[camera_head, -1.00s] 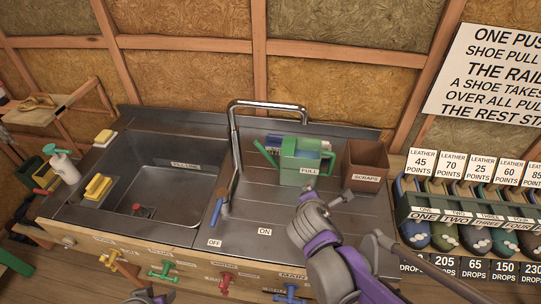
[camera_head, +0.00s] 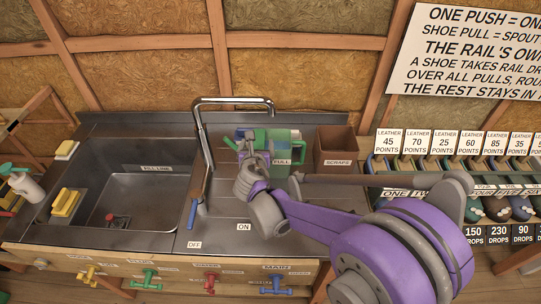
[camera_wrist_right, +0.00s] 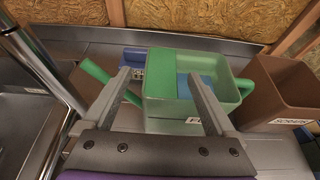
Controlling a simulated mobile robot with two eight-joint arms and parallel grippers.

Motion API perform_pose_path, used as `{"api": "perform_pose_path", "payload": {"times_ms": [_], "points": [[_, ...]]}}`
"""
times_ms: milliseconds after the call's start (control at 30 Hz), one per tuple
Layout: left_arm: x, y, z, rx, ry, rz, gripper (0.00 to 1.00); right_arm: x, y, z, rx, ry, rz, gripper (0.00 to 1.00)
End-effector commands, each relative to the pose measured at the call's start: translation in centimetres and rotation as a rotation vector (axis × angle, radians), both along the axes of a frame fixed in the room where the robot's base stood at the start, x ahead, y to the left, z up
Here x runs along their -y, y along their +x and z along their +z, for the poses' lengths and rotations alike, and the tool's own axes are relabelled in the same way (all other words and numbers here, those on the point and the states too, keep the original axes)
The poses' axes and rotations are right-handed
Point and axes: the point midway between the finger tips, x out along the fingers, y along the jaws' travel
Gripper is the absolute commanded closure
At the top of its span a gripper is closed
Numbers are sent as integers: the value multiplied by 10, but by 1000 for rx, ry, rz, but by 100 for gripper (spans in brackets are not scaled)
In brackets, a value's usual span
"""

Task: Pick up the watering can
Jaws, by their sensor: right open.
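The green watering can (camera_head: 283,148) stands upright on the steel counter, right of the tap, with a label reading FULL on its front. My right arm hides part of it in the head view. In the right wrist view the can (camera_wrist_right: 160,104) fills the middle, its spout pointing left and its blue inside showing. My right gripper (camera_wrist_right: 162,80) is open, one finger over the spout side and the other over the can's top near the right; I cannot tell whether either touches. In the head view the right gripper (camera_head: 257,155) is just in front of the can. My left gripper is not in view.
A brown SCRAPS bin (camera_head: 335,147) stands close to the can's right. A tall metal tap (camera_head: 204,150) rises to its left, beside the sink (camera_head: 130,190). A blue item (camera_wrist_right: 134,59) lies behind the can. The counter right of the sink is otherwise mostly clear.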

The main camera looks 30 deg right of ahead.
Motion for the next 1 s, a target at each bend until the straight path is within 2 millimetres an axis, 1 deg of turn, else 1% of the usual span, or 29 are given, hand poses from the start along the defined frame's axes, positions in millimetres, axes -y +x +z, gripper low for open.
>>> {"api": "perform_pose_path", "payload": {"times_ms": [100,267,567,667,800,967,1000], "points": [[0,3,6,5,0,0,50,11,15,-4,2,1,-4,9],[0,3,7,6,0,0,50,20,29,-12,2,1,-2,9],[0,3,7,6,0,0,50,22,32,-14,1,1,-2,9],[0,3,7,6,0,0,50,21,32,-14,1,1,-2,25],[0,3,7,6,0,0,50,21,32,-14,1,1,-2,50],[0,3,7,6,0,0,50,21,32,-14,1,1,-2,79],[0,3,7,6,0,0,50,21,32,-14,1,1,-2,86]]}}
